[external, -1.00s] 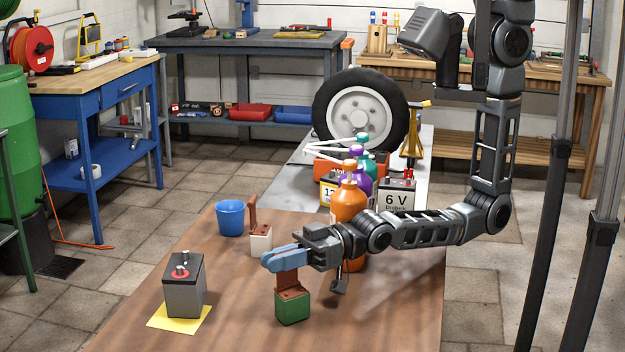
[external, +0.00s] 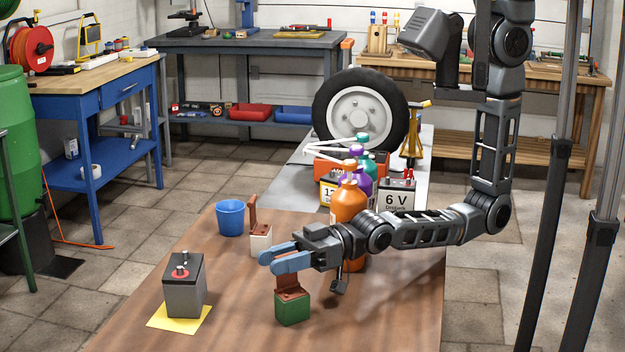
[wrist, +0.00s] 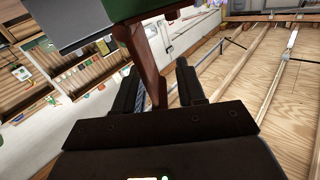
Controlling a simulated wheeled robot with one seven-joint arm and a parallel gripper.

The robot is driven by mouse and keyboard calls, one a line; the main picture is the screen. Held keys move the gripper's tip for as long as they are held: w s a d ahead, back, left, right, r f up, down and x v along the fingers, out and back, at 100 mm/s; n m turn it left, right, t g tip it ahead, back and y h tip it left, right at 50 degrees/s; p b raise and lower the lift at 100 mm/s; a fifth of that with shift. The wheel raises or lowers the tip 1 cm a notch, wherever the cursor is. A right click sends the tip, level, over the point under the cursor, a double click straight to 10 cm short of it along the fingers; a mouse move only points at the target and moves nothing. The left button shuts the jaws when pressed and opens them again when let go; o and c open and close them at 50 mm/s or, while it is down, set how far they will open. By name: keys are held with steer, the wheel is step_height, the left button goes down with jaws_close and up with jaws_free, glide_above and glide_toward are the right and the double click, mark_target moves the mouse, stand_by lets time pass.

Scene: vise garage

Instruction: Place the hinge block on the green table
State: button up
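A green hinge block (external: 292,308) with an upright red-brown flap stands on the brown tabletop (external: 225,315). My gripper (external: 276,257) is at the top of this flap, with its blue fingers apart. In the wrist view, the flap (wrist: 151,75) stands between the two spread fingers, with a visible gap on the right; part of the green body shows at the top. A second hinge block (external: 261,240), white with a raised red-brown flap, stands just behind. A green frame (external: 14,205) at the left edge may be part of a table; most of it is cut off.
A grey battery (external: 184,290) stands on a yellow sheet at the left of the tabletop. A blue cup (external: 230,218) stands behind. Orange and purple bottles (external: 349,200) and a 6 V battery (external: 396,195) crowd the area behind my arm.

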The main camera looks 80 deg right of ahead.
steer(key=b+v, duration=0.1)
steer(key=v, duration=1)
steer(key=shift+s+d, duration=0.2)
steer(key=o, duration=0.3)
steer(key=shift+s+d, duration=0.15)
steer(key=o, duration=0.3)
